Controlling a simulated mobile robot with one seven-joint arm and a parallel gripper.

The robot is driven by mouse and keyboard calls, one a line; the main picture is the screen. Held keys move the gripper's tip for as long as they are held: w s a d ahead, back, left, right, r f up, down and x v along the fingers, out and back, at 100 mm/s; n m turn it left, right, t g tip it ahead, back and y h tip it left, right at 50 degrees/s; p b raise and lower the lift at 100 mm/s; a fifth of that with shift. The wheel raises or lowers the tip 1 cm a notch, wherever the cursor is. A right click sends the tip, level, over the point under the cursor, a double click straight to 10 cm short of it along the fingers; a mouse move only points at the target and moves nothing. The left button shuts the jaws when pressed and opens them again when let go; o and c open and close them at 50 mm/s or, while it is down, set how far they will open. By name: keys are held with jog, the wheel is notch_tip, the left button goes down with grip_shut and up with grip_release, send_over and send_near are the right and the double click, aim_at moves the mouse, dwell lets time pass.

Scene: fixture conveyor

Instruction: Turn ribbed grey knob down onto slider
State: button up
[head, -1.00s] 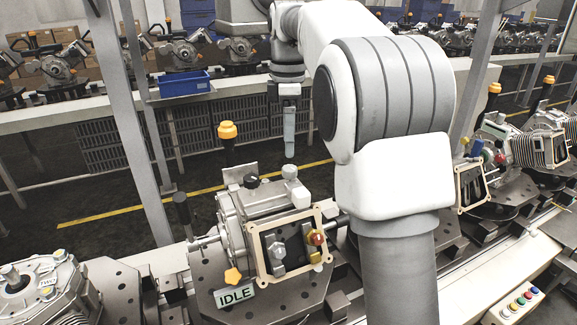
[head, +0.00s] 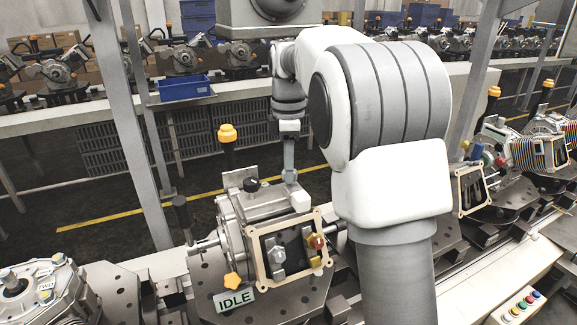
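A light grey knob (head: 290,176) stands on top of the metal housing (head: 262,206) of the fixture; its ribs are too small to make out. My gripper (head: 289,168) points straight down with its tips at this knob and partly covers it. The fingers show edge-on as one narrow strip, so I cannot tell whether they touch or grip the knob. A white block (head: 300,201), possibly the slider, sits just below the knob, near the beige frame's top edge.
A black knob (head: 251,185) is left of the grey one. An orange-capped post (head: 227,135) rises behind the housing. The beige-framed panel (head: 264,277) carries a grey lever and a red-tipped gold one. More fixtures stand either side.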

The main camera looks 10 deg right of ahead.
grip_shut()
jog(key=shift+m, duration=0.3)
jog(key=m+p, duration=0.2)
jog(key=m, duration=0.2)
jog(key=shift+r, duration=0.15)
jog(key=m+p, duration=0.2)
jog(key=m, duration=0.4)
jog(key=shift+w, duration=0.1)
jog(key=m+p, duration=0.1)
jog(key=m, duration=0.5)
jog(key=shift+w+d, duration=0.1)
jog(key=shift+d, duration=0.05)
jog(key=m+p, duration=0.1)
jog(key=m, duration=0.4)
jog(key=shift+r+m, duration=0.1)
jog(key=shift+m, duration=0.2)
